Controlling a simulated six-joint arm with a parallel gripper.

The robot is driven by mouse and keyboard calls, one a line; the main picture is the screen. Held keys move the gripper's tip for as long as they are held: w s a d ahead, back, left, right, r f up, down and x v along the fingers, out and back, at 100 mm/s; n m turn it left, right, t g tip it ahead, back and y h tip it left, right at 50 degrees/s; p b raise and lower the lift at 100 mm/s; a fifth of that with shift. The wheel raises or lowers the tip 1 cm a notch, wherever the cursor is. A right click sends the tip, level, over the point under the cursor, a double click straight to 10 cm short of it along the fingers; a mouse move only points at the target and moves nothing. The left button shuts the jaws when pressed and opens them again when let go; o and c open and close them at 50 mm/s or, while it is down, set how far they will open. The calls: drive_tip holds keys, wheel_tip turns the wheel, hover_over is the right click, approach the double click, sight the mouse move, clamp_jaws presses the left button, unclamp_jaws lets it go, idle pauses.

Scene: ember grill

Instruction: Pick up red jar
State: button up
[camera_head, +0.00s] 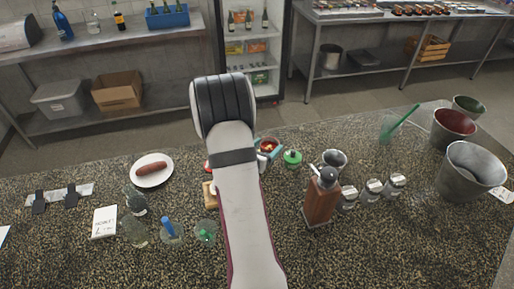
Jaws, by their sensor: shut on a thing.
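My arm reaches up the middle of the head view and bends at a dark ribbed joint. My gripper is hidden behind the arm, so its fingers and anything between them do not show. No whole red jar is in plain sight. A small red edge (207,166) shows just left of the arm; I cannot tell what it belongs to. A small blue-edged container with red contents (269,145) sits just right of the arm, partly covered by it.
A brown bottle (320,197) stands right of the arm, near several small labelled jars (372,189). A plate with a sausage (152,170) and several glasses (136,231) are at left. Metal buckets (470,171) stand at far right. The front right counter is clear.

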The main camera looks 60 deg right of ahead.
drive_tip(key=shift+s+r, duration=0.35)
drive_tip(key=shift+s, duration=0.25)
idle(1.0)
drive_tip(key=s+f+m+g+y, duration=0.3)
drive_tip(key=s+m+g+y, duration=0.1)
drive_tip(key=s+m+g, duration=0.6)
drive_tip(key=shift+g, duration=0.3)
drive_tip(key=f, duration=0.7)
drive_tip(key=shift+s+a+f, duration=0.15)
drive_tip(key=shift+s+f, duration=0.1)
drive_tip(key=shift+f, duration=0.1)
drive_tip(key=shift+f, duration=0.1)
